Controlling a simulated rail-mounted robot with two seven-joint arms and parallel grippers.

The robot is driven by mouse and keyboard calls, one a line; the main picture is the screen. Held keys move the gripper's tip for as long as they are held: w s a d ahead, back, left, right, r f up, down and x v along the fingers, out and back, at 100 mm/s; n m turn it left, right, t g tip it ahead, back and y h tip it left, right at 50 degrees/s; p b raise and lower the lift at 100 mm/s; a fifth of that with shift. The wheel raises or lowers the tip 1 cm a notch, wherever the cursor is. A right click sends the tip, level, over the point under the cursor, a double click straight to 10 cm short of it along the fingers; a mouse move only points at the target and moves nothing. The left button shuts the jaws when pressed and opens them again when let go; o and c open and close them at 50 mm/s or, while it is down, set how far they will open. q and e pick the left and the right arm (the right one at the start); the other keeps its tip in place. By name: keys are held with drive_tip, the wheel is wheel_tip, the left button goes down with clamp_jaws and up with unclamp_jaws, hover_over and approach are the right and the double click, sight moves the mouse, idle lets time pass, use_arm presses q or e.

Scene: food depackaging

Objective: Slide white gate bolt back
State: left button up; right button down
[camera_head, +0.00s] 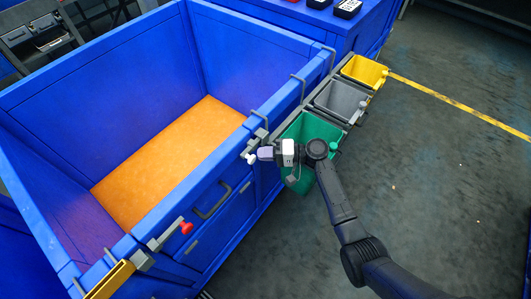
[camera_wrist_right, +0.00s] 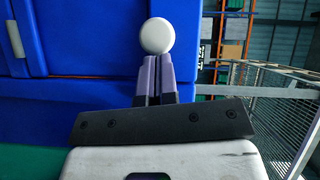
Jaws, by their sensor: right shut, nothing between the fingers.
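The white round knob of the gate bolt (camera_head: 251,159) sits at the upper edge of the blue bin's near wall, beside a grey latch fitting (camera_head: 256,142). In the right wrist view the white knob (camera_wrist_right: 156,36) is just beyond my fingertips. My right gripper (camera_head: 264,154) is shut and empty, with its purple fingers pointing at the knob. In the wrist view the closed fingers (camera_wrist_right: 153,72) stand right below the knob; whether they touch it I cannot tell. The bolt's shaft is hidden behind the knob there. My left gripper is not in view.
The blue bin (camera_head: 40,85) has an orange floor. A red-knobbed bolt (camera_head: 187,228) sits further along the same wall, near a grey handle (camera_head: 212,201). Green (camera_head: 303,127), grey (camera_head: 341,102) and yellow (camera_head: 364,70) small bins hang beside the wall. Open floor lies right.

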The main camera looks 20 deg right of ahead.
use_arm(q)
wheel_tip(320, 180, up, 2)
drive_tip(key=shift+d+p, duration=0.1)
drive_tip(key=shift+p, duration=0.9)
use_arm(e)
drive_tip(key=a, duration=0.1)
drive_tip(key=s+a, duration=0.2)
drive_tip(key=a, duration=0.1)
drive_tip(key=shift+s, duration=0.25)
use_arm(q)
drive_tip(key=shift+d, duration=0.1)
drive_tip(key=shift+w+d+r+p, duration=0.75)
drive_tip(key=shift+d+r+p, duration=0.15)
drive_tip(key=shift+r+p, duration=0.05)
use_arm(e)
drive_tip(key=v, duration=1)
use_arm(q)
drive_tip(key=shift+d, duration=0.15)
